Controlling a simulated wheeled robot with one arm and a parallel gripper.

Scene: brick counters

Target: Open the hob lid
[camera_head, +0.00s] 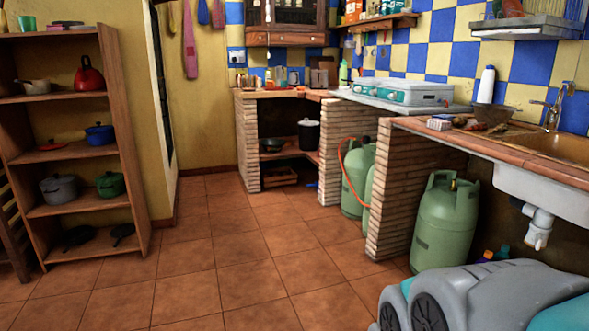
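The hob (428,97) is a low white and teal unit on the counter at the back right, with knobs along its front. Its lid (400,82) appears as a flat pale top lying level on the unit, so it looks closed; the hinge is too small to make out. My gripper is out of view. Grey and teal parts of my own body fill the bottom right corner, well apart from the hob.
Brick counter supports (400,185) stand below the hob, with a green gas bottle (445,220) and an orange hose nearby. A sink (560,145) is at right. A wooden shelf (85,195) with pots stands left. The tiled floor (235,250) between is clear.

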